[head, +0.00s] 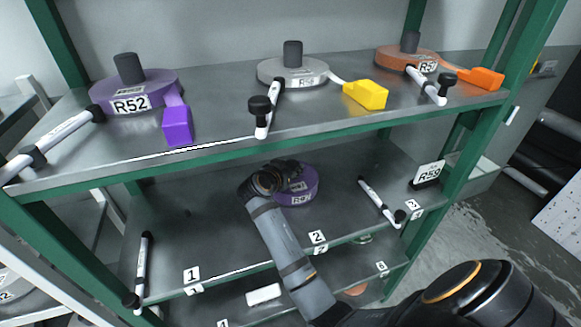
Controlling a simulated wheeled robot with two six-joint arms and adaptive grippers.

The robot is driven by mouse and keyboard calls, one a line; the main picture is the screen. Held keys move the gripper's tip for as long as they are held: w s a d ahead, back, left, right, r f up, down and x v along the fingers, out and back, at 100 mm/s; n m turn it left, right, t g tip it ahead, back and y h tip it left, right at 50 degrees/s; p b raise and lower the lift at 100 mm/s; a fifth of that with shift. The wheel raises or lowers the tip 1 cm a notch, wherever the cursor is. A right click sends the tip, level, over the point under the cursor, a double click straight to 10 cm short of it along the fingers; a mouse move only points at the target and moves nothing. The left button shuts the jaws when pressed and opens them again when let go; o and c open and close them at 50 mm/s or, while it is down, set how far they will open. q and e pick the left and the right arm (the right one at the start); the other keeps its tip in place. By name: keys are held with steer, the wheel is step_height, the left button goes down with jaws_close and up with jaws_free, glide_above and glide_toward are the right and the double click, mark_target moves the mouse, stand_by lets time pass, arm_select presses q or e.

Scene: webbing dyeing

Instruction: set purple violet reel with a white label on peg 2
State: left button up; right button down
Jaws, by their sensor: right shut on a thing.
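A purple violet reel (301,191) with a white label on its rim is on or just above the middle shelf (220,215), behind the label 2 (317,237). My right gripper (287,174) is shut on this reel from above; its wrist covers the reel's left part. Peg 2 itself is hidden, so I cannot tell whether the reel is around it. Another purple reel (150,92), labelled R52, sits around a dark peg at the left of the top shelf. My left gripper is out of view.
The top shelf (220,120) overhangs the middle one and also holds a grey reel (300,70) and an orange reel (395,57). White rods with black ends (380,203) lie on the shelves. Green posts (465,150) flank the right side.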

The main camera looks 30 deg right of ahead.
steer(key=shift+r, duration=0.2)
steer(key=c, duration=0.9)
jaws_free()
steer(key=shift+o, duration=0.9)
steer(key=shift+s, duration=0.1)
steer(key=shift+f, duration=0.1)
step_height(320, 180, up, 10)
steer(key=shift+r, duration=0.1)
